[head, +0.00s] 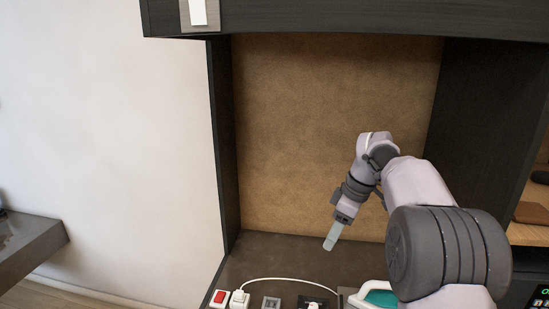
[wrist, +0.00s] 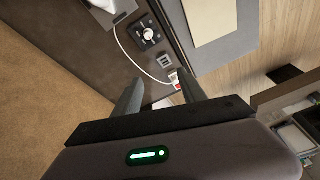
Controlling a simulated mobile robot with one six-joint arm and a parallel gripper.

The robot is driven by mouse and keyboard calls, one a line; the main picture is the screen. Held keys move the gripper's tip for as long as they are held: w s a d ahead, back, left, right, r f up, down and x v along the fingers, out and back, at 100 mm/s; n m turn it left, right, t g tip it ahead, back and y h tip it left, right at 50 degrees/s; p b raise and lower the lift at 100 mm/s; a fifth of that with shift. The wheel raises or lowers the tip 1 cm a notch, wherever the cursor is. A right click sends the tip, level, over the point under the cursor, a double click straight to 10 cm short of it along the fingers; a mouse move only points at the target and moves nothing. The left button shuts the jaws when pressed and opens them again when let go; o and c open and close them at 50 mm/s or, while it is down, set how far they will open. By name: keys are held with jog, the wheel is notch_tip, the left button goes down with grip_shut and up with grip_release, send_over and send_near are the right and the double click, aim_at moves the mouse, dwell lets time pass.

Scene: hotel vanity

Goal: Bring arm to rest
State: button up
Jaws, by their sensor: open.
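My gripper (head: 331,241) hangs from my arm inside the dark niche, tilted down and a little to the left, above the counter. In the wrist view my gripper (wrist: 160,92) shows two grey fingers spread apart with nothing between them. The fingers seem clear of the counter (head: 262,255) and of the things at its front edge. My arm reaches in from the lower right, bent at the elbow, and hides part of the niche's right side.
A white plug with a cable (head: 240,298), a red switch (head: 220,298), a grey socket (head: 271,303) and a black fixture (head: 313,303) line the front edge. A teal and white object (head: 378,297) stands beside my arm. Dark niche walls stand left (head: 222,150) and right. An overhead panel (head: 350,18) spans the top.

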jog(key=s+a+r+m+t+b, duration=0.1)
jog(key=s+a+r+m+b, duration=0.15)
jog(key=s, duration=0.35)
jog(key=s+a+r+m+t+b, duration=0.1)
jog(key=s+m, duration=0.3)
jog(key=s, duration=0.3)
jog(key=s+a+f+m+t+b, duration=0.1)
jog(key=s+f+m+b, duration=0.1)
jog(key=s, duration=0.5)
jog(key=s+a+f+m+t+b, duration=0.1)
jog(key=s+f+m, duration=0.3)
jog(key=s+f, duration=0.2)
jog(key=s+a+f+m+h+b, duration=0.1)
jog(key=s+f+m, duration=0.3)
jog(key=s, duration=0.4)
jog(key=shift+s+a+t+b, duration=0.15)
jog(key=shift+s+t+b, duration=0.25)
jog(key=shift+b, duration=0.45)
